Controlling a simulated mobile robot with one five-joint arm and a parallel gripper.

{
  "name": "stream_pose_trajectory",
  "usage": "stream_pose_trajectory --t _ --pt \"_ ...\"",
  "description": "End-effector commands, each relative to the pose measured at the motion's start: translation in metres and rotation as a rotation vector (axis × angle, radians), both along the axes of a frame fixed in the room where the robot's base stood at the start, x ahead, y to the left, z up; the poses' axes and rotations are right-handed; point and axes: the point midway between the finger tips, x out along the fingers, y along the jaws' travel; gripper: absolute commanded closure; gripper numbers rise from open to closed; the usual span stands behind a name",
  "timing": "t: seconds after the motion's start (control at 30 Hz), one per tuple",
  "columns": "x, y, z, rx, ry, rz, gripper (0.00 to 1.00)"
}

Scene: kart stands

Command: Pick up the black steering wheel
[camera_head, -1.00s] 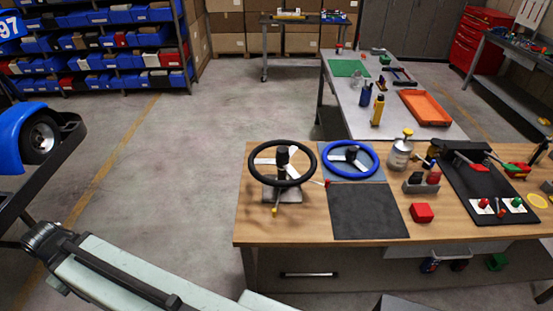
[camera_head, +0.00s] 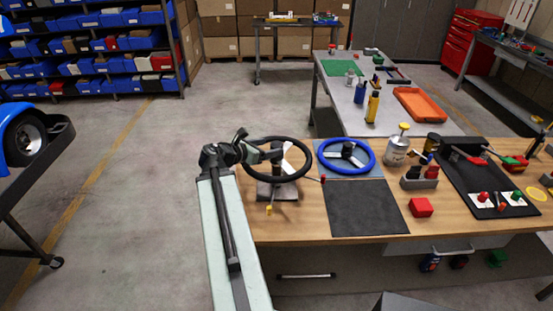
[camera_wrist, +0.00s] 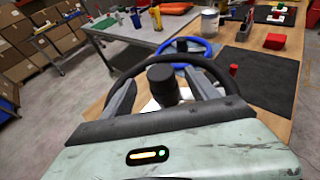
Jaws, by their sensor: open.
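The black steering wheel (camera_head: 308,160) sits tilted on a stand at the left end of the wooden bench. It has a black rim, pale spokes and a black hub. My gripper (camera_head: 272,154) reaches over the wheel's left side near the hub. In the wrist view the two grey fingers (camera_wrist: 163,88) are spread apart, with the black hub (camera_wrist: 161,78) showing between them. The wheel's rim (camera_wrist: 190,59) arcs beyond the fingers. I cannot tell whether the fingers touch the wheel. The near rim is hidden behind my gripper body.
A blue steering wheel (camera_head: 347,173) lies just right on a grey-blue mat. A dark mat (camera_head: 368,208), a red block (camera_head: 421,207) and a metal can (camera_head: 397,151) are further right. A grey table (camera_head: 347,112) stands behind.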

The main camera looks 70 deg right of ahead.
Motion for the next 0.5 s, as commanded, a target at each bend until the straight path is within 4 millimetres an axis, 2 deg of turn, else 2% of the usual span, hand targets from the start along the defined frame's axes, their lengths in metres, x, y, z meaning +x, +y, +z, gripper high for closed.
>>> stream_pose_trajectory --t 0.5 --pt "-0.015 -0.031 -0.016 -0.001 -0.005 0.004 0.31"
